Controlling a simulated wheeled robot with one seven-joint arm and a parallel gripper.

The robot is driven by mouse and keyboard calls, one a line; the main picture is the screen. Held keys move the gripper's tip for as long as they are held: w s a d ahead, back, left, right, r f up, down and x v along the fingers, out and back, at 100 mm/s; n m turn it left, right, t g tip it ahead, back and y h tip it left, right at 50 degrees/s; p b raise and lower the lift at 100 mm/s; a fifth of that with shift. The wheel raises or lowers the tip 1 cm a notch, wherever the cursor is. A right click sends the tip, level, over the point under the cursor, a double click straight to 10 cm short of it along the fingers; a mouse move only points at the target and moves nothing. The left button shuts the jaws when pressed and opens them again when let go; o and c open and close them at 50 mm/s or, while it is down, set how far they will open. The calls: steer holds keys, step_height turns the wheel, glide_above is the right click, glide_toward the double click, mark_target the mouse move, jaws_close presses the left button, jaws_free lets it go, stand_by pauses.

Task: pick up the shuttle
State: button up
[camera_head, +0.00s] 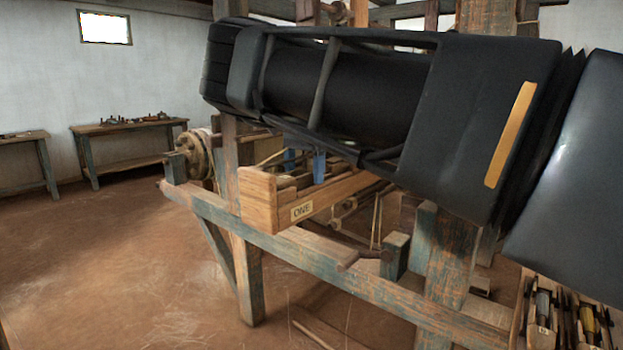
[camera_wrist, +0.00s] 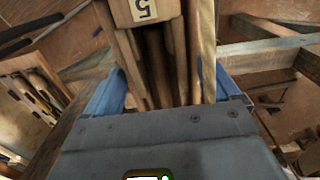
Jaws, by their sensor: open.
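My gripper (camera_head: 304,166) is open, its two blue fingers pointing down over a wooden box (camera_head: 262,206) with a small label, on the loom frame. In the wrist view my gripper (camera_wrist: 168,78) has its fingers apart, on either side of several long wooden pieces (camera_wrist: 150,60) running lengthwise between them. Nothing is clearly held. I cannot pick out the shuttle with certainty; it may be among these pieces, partly hidden by my gripper and arm. Whether the fingers touch any piece cannot be told.
The loom's worn blue-green beam (camera_head: 330,267) and posts (camera_head: 448,265) stand close around the gripper. An open tray (camera_head: 517,318) of tools sits at the lower right. A bench (camera_head: 128,126) stands by the back wall. The floor at left (camera_head: 110,250) is clear.

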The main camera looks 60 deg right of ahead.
steer(key=shift+c, duration=0.3)
steer(key=c, duration=1.3)
steer(key=shift+o, duration=0.2)
step_height(320, 180, up, 10)
